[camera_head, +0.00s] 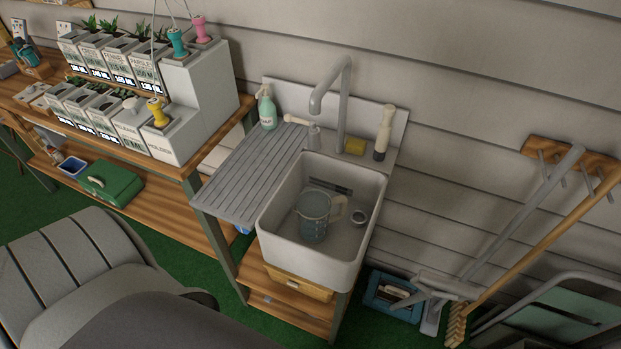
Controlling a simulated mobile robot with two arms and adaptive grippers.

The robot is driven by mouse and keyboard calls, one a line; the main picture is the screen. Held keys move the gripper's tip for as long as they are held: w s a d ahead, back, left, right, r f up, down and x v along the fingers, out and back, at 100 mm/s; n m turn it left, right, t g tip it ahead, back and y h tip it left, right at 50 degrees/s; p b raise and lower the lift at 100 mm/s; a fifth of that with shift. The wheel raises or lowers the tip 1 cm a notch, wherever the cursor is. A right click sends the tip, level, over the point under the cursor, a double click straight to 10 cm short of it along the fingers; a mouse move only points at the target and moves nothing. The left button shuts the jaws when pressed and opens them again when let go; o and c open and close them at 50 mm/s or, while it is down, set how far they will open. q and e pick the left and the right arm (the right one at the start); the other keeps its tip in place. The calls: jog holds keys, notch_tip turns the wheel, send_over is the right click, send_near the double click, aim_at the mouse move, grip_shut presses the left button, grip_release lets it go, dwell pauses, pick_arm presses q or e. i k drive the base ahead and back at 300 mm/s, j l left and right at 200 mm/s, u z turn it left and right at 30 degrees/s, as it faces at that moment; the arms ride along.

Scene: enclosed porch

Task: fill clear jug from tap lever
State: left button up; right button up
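The clear jug (313,215) stands upright in the white sink basin (314,266), with its pale handle to the right. It looks bluish; I cannot tell whether there is water in it. The grey gooseneck tap (343,105) rises behind the basin and its spout curves to the left. A pale tap lever (297,120) points left from a short base beside the tap. No stream of water shows at the spout. Neither of my grippers is in view.
A ribbed drainboard (255,172) lies left of the basin. A green soap bottle (267,107), yellow sponge (355,146) and brush (383,132) stand behind. Long-handled tools (530,240) lean at the right.

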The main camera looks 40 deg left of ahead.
aim_at(289, 118)
jog(key=j+u, duration=0.1)
jog(key=u, duration=0.35)
jog(key=j+u, duration=0.15)
jog(key=u, duration=0.3)
